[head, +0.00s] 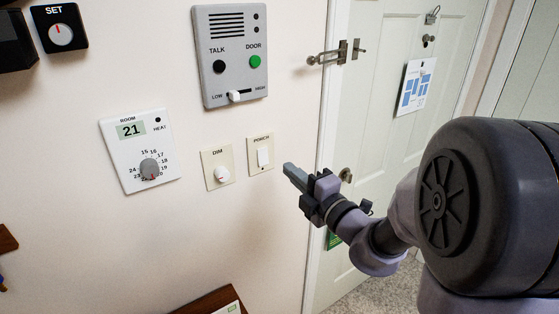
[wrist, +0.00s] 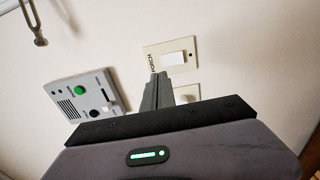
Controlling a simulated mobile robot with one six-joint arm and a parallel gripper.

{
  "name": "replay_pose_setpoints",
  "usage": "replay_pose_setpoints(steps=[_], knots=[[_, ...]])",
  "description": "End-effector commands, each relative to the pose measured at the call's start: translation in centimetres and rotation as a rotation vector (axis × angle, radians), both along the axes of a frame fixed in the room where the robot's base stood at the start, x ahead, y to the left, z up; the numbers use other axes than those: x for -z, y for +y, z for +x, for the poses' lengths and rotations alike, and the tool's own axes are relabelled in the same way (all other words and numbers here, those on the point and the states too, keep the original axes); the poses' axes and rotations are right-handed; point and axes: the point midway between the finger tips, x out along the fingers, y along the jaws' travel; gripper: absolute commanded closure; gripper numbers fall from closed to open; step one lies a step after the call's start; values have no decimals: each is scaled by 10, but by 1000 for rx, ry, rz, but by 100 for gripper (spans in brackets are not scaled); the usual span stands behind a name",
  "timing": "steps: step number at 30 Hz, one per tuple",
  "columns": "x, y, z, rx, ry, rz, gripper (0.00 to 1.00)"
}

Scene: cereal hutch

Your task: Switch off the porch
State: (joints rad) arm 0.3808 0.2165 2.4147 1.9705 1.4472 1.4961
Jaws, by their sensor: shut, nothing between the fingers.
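The porch switch (head: 262,157) is a cream wall plate labelled PORCH with a white rocker, right of the DIM plate in the head view. It also shows in the wrist view (wrist: 171,56), turned sideways, just beyond my fingertips. I cannot tell which way the rocker is tipped. My gripper (head: 288,168) is shut and empty, to the right of the plate in the head view, its fingers pointing toward the wall. In the wrist view the shut fingers (wrist: 158,80) overlap the edge near the plate's label. No contact with the switch is clear.
Left of the switch are the DIM knob plate (head: 218,168) and the room thermostat (head: 140,152). The intercom panel (head: 230,54) is above. A pale door (head: 385,110) with a bolt and handle stands to the right. A wooden piece (head: 208,301) is below.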

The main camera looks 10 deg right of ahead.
Motion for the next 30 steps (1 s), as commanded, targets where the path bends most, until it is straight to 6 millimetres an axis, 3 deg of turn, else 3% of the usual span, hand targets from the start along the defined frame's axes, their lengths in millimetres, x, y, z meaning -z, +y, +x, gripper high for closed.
replay_pose_setpoints(steps=[7, 23, 26, 29, 30], knots=[[-5, -11, -32, 1, -1, 0, 100], [-5, -7, -37, -13, -4, -17, 100], [-4, 34, -52, -148, -47, -205, 100], [12, 112, -101, -455, -204, -669, 100], [26, 140, -132, -606, -312, -911, 100]])
